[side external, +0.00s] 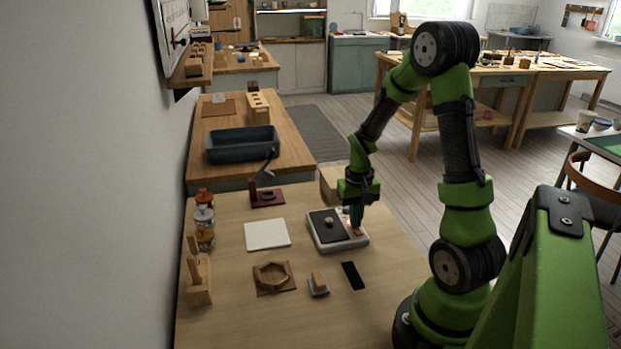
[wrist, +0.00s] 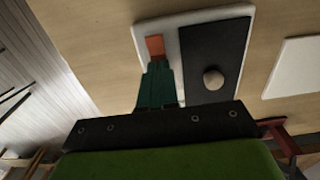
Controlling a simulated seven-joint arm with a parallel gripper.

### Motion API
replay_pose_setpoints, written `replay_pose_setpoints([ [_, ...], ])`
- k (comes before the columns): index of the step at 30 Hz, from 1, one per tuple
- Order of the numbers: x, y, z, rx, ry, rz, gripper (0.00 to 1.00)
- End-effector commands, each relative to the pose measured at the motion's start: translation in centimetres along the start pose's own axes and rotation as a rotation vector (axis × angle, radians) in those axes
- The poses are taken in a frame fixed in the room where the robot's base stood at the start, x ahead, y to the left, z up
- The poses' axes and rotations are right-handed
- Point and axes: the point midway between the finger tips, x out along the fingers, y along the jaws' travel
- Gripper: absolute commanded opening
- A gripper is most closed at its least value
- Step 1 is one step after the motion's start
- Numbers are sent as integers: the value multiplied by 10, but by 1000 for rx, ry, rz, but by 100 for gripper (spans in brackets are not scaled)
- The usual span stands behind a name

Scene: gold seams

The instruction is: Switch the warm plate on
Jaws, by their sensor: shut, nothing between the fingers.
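The warm plate (side external: 314,241) is a white slab with a dark heating pad (side external: 322,229) on the bench; a small round tan piece (side external: 328,222) sits on the pad. An orange-red switch (wrist: 155,46) shows on the white strip beside the pad in the wrist view, and a red glow (side external: 357,231) shows there in the side view. My gripper (side external: 357,226) is shut and empty, pointing down over that strip. In the wrist view its green fingers (wrist: 157,75) end right at the switch's edge; whether they touch it I cannot tell.
A white square tile (side external: 267,234) lies left of the plate. A maroon stand (side external: 267,197) is behind.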

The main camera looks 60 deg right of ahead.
Motion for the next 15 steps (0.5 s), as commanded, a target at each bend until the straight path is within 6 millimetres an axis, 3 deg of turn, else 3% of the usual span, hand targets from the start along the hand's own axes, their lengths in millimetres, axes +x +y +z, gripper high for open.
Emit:
replay_pose_setpoints([
  [5,-3,0,0,0,1,0,0],
  [15,-30,0,-1,-1,3,0,0],
])
